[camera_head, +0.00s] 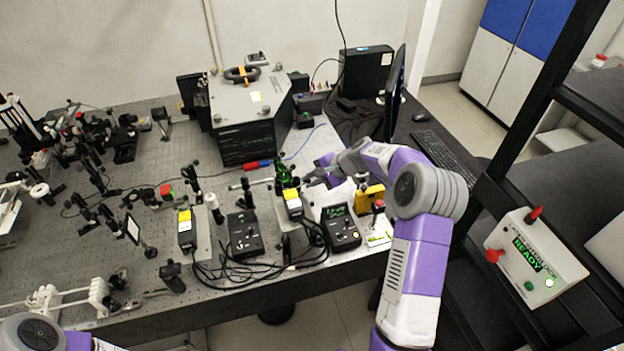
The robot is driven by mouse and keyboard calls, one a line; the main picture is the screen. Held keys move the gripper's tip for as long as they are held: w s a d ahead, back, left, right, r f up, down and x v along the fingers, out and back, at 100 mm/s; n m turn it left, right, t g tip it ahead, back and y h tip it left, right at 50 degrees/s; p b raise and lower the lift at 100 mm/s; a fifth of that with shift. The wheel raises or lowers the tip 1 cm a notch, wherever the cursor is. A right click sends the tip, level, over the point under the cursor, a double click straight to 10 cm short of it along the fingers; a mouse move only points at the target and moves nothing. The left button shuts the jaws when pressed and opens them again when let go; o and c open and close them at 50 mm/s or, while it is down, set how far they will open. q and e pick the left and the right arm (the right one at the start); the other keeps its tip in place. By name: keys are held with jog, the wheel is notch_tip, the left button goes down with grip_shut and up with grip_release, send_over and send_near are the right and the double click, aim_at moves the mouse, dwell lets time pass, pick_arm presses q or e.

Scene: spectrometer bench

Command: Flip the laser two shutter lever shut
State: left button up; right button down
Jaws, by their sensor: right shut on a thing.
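My right gripper (312,178) reaches in from the right and is shut beside a small green device (283,174), which looks like the laser two shutter. The lever itself is too small and too hidden by the fingers to make out, so its position cannot be told. Just in front is a laser box (293,206) with a yellow label. Another yellow-labelled laser box (186,228) stands to the left. Part of my left arm shows in the bottom left corner; its gripper is out of view.
Two black controllers (244,236) (341,229) and loose cables lie in front. A large black instrument (250,120) stands behind, and optics mounts crowd the left. A yellow box (369,199) sits close to my right forearm. A READY panel (535,257) is at the right.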

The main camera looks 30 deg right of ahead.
jog(key=a+r+h+p, duration=0.1)
jog(key=h+p, duration=0.1)
jog(key=p, duration=0.1)
jog(key=a+r+n+g+h+p, duration=0.1)
jog(key=h+p, duration=0.1)
jog(key=p, duration=0.2)
jog(key=a+r+h+p, duration=0.1)
jog(key=h+p, duration=0.1)
jog(key=p, duration=0.1)
jog(key=shift+w+n+g+p, duration=0.3)
jog(key=shift+w+n, duration=0.05)
jog(key=shift+n, duration=0.05)
jog(key=shift+w+a+h+p, duration=0.1)
jog(key=shift+a+h+p, duration=0.15)
jog(key=shift+h+p, duration=0.05)
jog(key=shift+w+a+g+h, duration=0.1)
jog(key=shift+a+g+h, duration=0.25)
jog(key=shift+h, duration=0.35)
jog(key=shift+w+a+n+g+h, duration=0.2)
jog(key=shift+a+h, duration=0.25)
jog(key=shift+h, duration=0.3)
jog(key=shift+s+a+n+g+h, duration=0.1)
jog(key=shift+a+n+h, duration=0.25)
jog(key=shift+h, duration=0.4)
jog(key=shift+a, duration=0.1)
jog(key=c, duration=1.1)
grip_release()
